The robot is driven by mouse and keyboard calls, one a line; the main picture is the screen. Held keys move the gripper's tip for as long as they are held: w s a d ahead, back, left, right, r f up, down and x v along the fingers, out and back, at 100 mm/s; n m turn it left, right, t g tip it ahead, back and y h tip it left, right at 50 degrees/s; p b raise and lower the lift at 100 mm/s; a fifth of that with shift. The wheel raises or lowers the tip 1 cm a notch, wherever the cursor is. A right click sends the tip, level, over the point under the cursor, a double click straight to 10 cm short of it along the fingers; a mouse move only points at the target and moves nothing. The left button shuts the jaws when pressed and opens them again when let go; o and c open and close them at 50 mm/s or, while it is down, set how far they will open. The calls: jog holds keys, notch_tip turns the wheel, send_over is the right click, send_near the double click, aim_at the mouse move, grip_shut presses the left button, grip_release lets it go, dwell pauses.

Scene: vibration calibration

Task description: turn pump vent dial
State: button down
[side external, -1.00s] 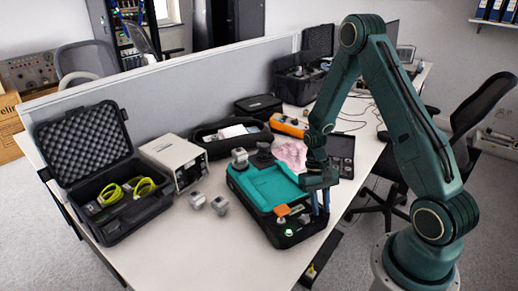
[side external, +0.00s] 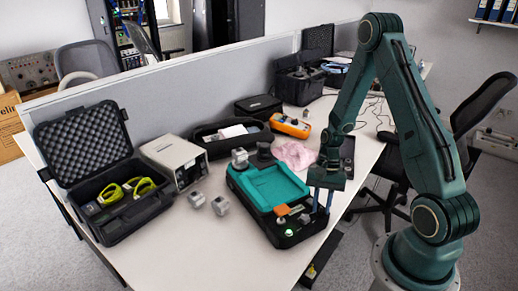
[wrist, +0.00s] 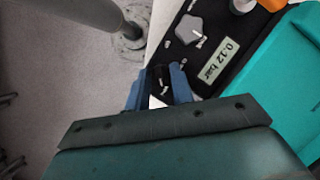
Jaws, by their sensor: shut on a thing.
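The pump is a black case with a teal top (side external: 278,187); its teal part also shows in the wrist view (wrist: 300,85). Its black panel carries a "0.12 bar" readout (wrist: 221,61) and a grey knob (wrist: 188,30) with a white pointer. My gripper (wrist: 159,85) has its blue fingers at the panel's edge, below the grey knob and apart from it. They are shut on a small dark dial (wrist: 158,76), mostly hidden between them. In the side view my gripper (side external: 321,207) points down at the pump's right front corner.
An orange part (side external: 282,210) and a green light (side external: 289,233) are on the pump's front. An open black case (side external: 120,200) and a beige box (side external: 175,162) stand further left. Bare table lies in front.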

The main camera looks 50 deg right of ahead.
jog(key=c, duration=1.2)
grip_release()
jog(key=shift+r, duration=0.1)
jog(key=v, duration=1.3)
jog(key=shift+d+r, duration=0.2)
jog(key=shift+r, duration=0.1)
jog(key=s+a+r+n+t+h, duration=0.25)
jog(key=a+r+n, duration=0.45)
jog(key=a+r, duration=0.5)
jog(key=s+a+r+n+t+h, duration=0.1)
jog(key=s+a+r+n+t, duration=0.4)
jog(key=s+a+r+n, duration=0.1)
jog(key=s+r, duration=0.1)
jog(key=s, duration=0.1)
jog(key=shift+s+a+n+h, duration=0.25)
jog(key=shift+s+n+h, duration=0.05)
jog(key=shift+h, duration=0.05)
